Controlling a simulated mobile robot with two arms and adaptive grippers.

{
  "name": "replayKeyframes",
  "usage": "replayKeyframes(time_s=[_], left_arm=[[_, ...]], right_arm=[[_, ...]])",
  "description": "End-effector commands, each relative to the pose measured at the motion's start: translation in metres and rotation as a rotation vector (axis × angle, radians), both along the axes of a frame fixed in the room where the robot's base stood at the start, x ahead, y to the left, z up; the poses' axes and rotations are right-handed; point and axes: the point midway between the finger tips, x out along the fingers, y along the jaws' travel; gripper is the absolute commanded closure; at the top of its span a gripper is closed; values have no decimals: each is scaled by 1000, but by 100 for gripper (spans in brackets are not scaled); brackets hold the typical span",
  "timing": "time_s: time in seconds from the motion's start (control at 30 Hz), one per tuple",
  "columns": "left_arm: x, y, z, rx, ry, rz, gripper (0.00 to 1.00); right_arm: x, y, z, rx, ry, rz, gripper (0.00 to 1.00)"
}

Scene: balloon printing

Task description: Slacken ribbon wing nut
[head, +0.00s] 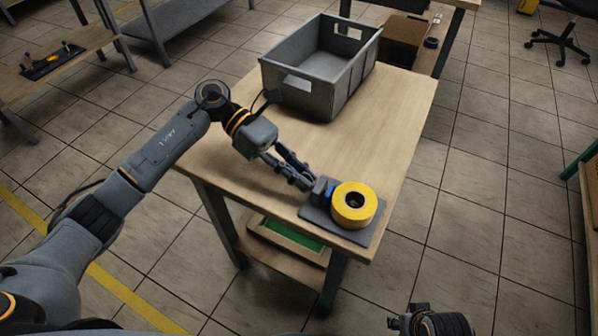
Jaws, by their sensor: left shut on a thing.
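A yellow ribbon roll (354,204) with a dark hub lies on a dark grey base plate (367,236) at the table's near right corner. A small blue part (331,190) and a grey block stand just left of the roll. My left gripper (309,184) reaches in from the left, with its fingertips at this block. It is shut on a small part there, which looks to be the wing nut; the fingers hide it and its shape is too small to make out. My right gripper (421,319) shows only in part at the bottom edge, and its fingers are unclear.
A grey crate (325,75) stands at the back of the wooden table (385,125); the tabletop between it and the roll is clear. A green-lined tray (290,240) sits on the lower shelf. A cardboard box (403,35) is behind.

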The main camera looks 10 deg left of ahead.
Motion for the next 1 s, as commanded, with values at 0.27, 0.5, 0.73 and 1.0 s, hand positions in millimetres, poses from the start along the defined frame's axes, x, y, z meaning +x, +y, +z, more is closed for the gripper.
replayKeyframes(time_s=[0.27, 0.5, 0.73, 1.0], left_arm=[[-1, -1, 0, -2, 0, -2, 62], [0, 0, 0, -1, -2, -1, 62], [10, 20, 9, 0, -1, 3, 62], [33, 68, 30, 1, -2, 4, 62]], right_arm=[[0, 0, 0, 0, 0, 0, 60], [0, 0, 0, 1, 0, 1, 60], [0, 0, 0, 1, 0, 1, 60], [0, 0, 0, 0, 0, 1, 60]])
